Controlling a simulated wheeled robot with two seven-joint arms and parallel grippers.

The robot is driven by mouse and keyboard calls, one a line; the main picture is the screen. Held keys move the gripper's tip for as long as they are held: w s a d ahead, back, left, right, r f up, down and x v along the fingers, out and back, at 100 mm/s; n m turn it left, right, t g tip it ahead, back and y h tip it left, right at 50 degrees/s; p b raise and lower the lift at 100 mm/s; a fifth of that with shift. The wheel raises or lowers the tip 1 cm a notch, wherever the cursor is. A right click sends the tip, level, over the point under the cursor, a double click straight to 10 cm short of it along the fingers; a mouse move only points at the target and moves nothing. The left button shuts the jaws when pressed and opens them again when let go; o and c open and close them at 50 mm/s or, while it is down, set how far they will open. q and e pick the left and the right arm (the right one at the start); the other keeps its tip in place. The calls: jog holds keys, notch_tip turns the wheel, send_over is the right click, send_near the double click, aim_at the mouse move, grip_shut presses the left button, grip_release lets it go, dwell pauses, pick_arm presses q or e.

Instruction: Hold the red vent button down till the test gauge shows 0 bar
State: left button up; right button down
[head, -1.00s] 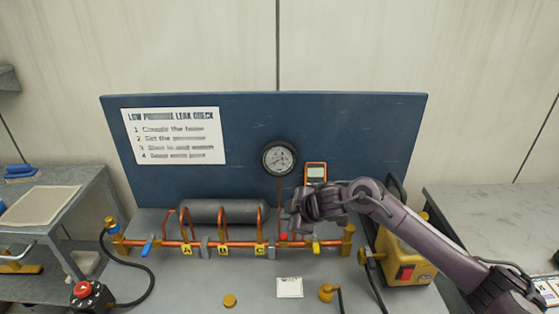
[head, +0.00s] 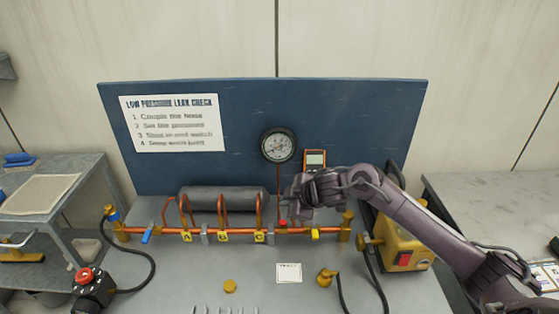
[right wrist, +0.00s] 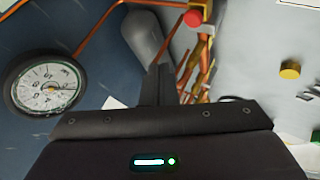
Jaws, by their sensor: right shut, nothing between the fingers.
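The red vent button (head: 283,224) sits on the copper pipe line, left of a yellow lever (head: 314,233). It also shows in the right wrist view as a red cap (right wrist: 193,18). The round test gauge (head: 278,145) is on the blue panel above it; it shows larger in the right wrist view (right wrist: 45,87), tilted, with its reading unclear. My right gripper (head: 297,203) is shut and empty, up and slightly right of the button in the head view. In the right wrist view its fingers (right wrist: 157,84) are apart from the button. My left gripper is out of view.
Copper loops and a grey cylinder (head: 223,198) stand left of the button. A yellow pump box (head: 402,245) is at right. A black box with a red knob (head: 88,280), a brass cap (head: 230,286) and a white card (head: 289,272) lie toward the front.

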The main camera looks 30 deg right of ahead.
notch_tip(320, 180, up, 4)
jog(key=n+y, duration=0.1)
jog(key=n, duration=0.6)
jog(key=n+g+y+p, duration=0.1)
jog(key=n, duration=0.7)
jog(key=n+y+p, duration=0.1)
jog(key=n, duration=0.6)
jog(key=shift+d+f+n+g, duration=0.1)
jog(key=shift+d+n+g, duration=0.05)
jog(key=shift+n+g, duration=0.2)
jog(key=b, duration=0.5)
send_over(287, 228)
notch_tip(287, 228, down, 8)
jog(key=shift+w+r, duration=0.1)
jog(key=shift+r, duration=0.1)
jog(key=shift+f+b, duration=0.45)
jog(key=shift+f, duration=0.2)
jog(key=shift+f+b, duration=0.35)
jog(key=shift+b, duration=0.15)
jog(key=shift+f+b, duration=0.55)
jog(key=shift+f, duration=0.1)
dwell(2.3)
